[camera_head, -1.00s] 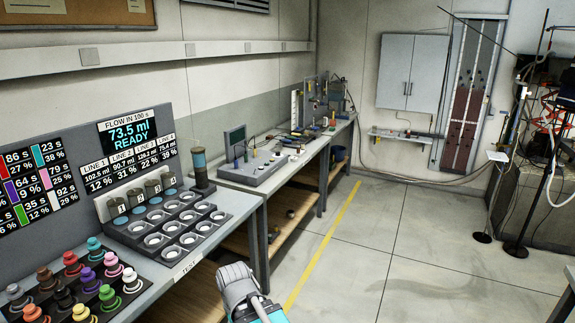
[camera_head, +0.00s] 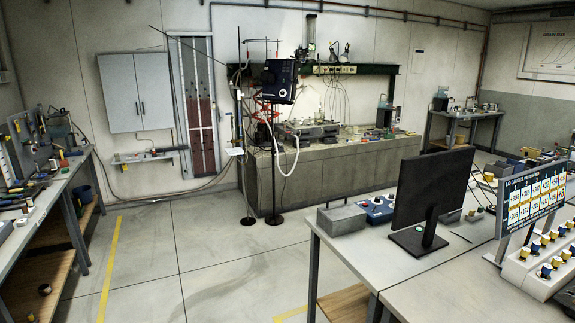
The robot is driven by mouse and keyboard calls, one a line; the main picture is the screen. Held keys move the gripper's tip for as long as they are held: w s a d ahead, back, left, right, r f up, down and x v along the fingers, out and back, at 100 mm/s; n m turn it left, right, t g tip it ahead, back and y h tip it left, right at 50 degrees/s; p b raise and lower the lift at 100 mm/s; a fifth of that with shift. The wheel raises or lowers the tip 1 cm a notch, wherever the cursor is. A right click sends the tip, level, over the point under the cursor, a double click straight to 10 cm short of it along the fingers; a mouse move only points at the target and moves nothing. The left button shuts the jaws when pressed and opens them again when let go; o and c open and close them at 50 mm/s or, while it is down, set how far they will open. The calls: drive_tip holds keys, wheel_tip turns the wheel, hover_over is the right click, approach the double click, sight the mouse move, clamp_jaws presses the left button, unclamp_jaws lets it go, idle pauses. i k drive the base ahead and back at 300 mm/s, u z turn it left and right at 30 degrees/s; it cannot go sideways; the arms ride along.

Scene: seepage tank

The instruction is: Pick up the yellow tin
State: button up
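I cannot make out a yellow tin for certain. A small dark round object with a paler top (camera_head: 44,289) sits on the low wooden shelf under the left bench; it is too small to tell whether it is a tin. Several small yellow and blue cup-like pieces (camera_head: 545,270) stand on a white stepped rack at the right edge. My gripper is out of view.
The left bench (camera_head: 60,186) carries tools. A right table (camera_head: 345,252) holds a black monitor (camera_head: 432,200), a grey box (camera_head: 341,218) and a blue control box (camera_head: 376,209). A concrete tank (camera_head: 330,177) stands behind. Open floor (camera_head: 190,250) lies between.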

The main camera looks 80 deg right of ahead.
sight(489, 177)
drive_tip(key=z, duration=2.1)
drive_tip(key=i, duration=2.9)
drive_tip(key=u, duration=0.05)
